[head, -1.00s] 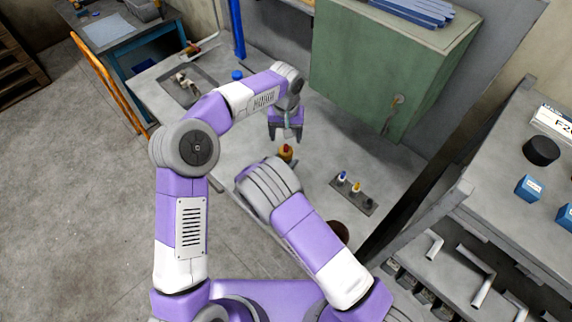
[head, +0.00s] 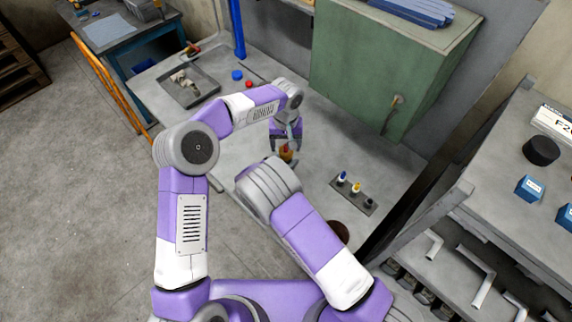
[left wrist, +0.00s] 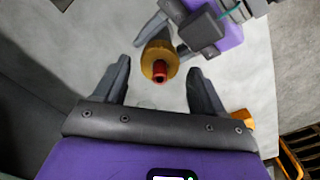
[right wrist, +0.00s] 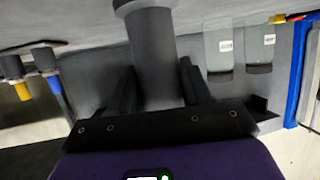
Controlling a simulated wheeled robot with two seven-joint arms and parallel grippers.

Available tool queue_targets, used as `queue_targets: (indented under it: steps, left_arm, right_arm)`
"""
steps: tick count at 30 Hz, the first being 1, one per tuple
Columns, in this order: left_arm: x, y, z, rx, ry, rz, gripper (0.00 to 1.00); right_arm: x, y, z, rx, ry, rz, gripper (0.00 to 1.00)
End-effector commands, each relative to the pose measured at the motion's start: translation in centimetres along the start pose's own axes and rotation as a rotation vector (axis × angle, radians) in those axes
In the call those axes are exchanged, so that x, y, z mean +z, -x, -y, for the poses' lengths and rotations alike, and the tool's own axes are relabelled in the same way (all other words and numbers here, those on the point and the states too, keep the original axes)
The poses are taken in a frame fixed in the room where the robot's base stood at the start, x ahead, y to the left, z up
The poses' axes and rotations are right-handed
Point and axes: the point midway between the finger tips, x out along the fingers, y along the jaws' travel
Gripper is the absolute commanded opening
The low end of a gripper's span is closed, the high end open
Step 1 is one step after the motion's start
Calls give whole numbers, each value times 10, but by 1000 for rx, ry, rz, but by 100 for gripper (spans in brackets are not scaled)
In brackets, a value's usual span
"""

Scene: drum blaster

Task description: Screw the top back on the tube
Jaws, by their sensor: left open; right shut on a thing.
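An orange piece with a red tip (left wrist: 160,65) shows end-on in the left wrist view, and small in the head view (head: 287,154). A grey cylinder (right wrist: 153,60), seemingly the tube, stands between the fingers of my right gripper (right wrist: 157,85), which is shut on it. Whether the orange piece is seated on the tube is not clear. My left gripper (left wrist: 162,65) is open, its fingers on either side of the orange piece, apart from it. In the head view the left gripper (head: 286,146) is right at the piece; my right gripper is hidden behind its own arm.
A dark holder (head: 352,194) with small blue, yellow and black-topped bottles stands to the right. A grey tray (head: 190,88), a blue cap (head: 237,75) and a small red item (head: 249,84) lie towards the back left. A green cabinet (head: 365,75) stands behind.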

Motion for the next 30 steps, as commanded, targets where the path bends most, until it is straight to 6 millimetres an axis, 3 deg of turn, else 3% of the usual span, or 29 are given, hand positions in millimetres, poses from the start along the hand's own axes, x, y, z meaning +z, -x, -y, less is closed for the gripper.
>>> queue_targets:
  steps: [6,17,28,30]
  left_arm:
    - [0,-24,0,1,-1,0,70]
    - [0,-28,0,0,-1,-1,70]
    - [0,-28,0,1,-1,-1,15]
    - [0,-28,0,1,-3,-1,13]
  right_arm:
    - [0,0,0,0,1,0,0]
    - [0,0,0,0,1,0,0]
    - [0,0,0,0,1,0,0]
    - [0,0,0,0,1,0,0]
